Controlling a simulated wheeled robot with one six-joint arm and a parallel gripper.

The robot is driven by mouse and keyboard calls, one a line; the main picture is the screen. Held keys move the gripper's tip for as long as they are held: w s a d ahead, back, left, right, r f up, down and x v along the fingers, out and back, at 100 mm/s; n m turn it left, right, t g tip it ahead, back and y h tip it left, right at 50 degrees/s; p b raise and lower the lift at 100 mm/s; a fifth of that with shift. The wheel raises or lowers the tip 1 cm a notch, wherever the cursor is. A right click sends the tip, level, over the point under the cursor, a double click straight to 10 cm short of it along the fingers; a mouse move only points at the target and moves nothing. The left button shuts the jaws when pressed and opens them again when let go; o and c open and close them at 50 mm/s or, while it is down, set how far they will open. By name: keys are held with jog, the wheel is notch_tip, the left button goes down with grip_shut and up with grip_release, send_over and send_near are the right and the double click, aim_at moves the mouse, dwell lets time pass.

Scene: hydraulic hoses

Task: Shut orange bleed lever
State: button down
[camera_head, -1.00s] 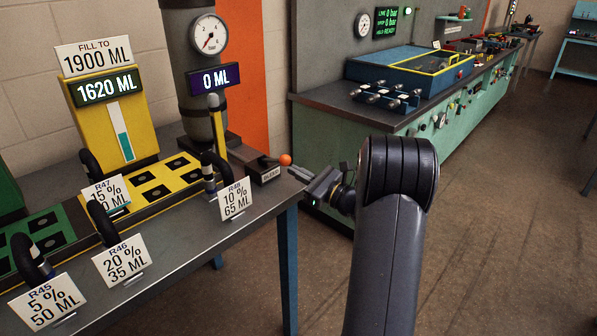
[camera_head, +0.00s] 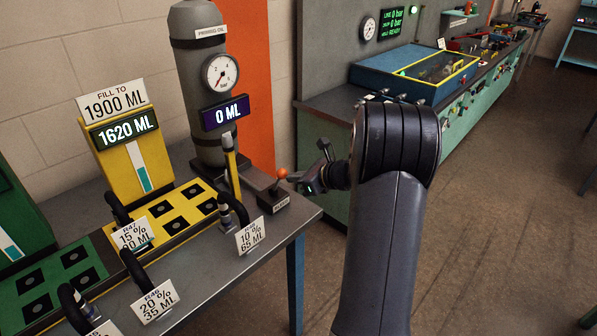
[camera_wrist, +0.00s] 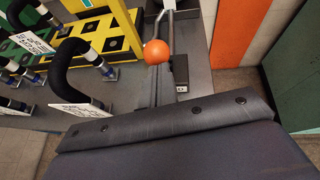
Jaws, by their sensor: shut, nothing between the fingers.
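The orange bleed lever shows as an orange ball (camera_head: 281,173) on a short stem. My gripper (camera_head: 298,179) is shut and empty, just right of the ball. Whether it touches the ball cannot be told. In the wrist view the ball (camera_wrist: 156,51) is above the middle, beyond the dark edge of my wrist.
A grey cylinder (camera_head: 205,100) with a gauge and a 0 ML display stands behind the block. Black hoses with tags, such as the 10% tag (camera_head: 250,236), stand in front to the left. A green bench (camera_head: 325,155) is behind on the right. The floor between is clear.

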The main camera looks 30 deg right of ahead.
aim_at(283, 169)
jog(key=shift+w+a+r+p, duration=0.2)
jog(key=shift+w+a+r, duration=0.05)
jog(key=shift+w+r, duration=0.3)
jog(key=shift+w+a+r+p, duration=0.25)
jog(key=shift+w+r, duration=0.15)
jog(key=shift+w, duration=0.25)
jog(key=shift+w+a+r, duration=0.25)
jog(key=shift+w+r, duration=0.05)
jog(key=shift+w, duration=0.4)
jog(key=shift+w+a+r, duration=0.2)
jog(key=shift+w+r, duration=0.05)
jog(key=shift+w, duration=0.4)
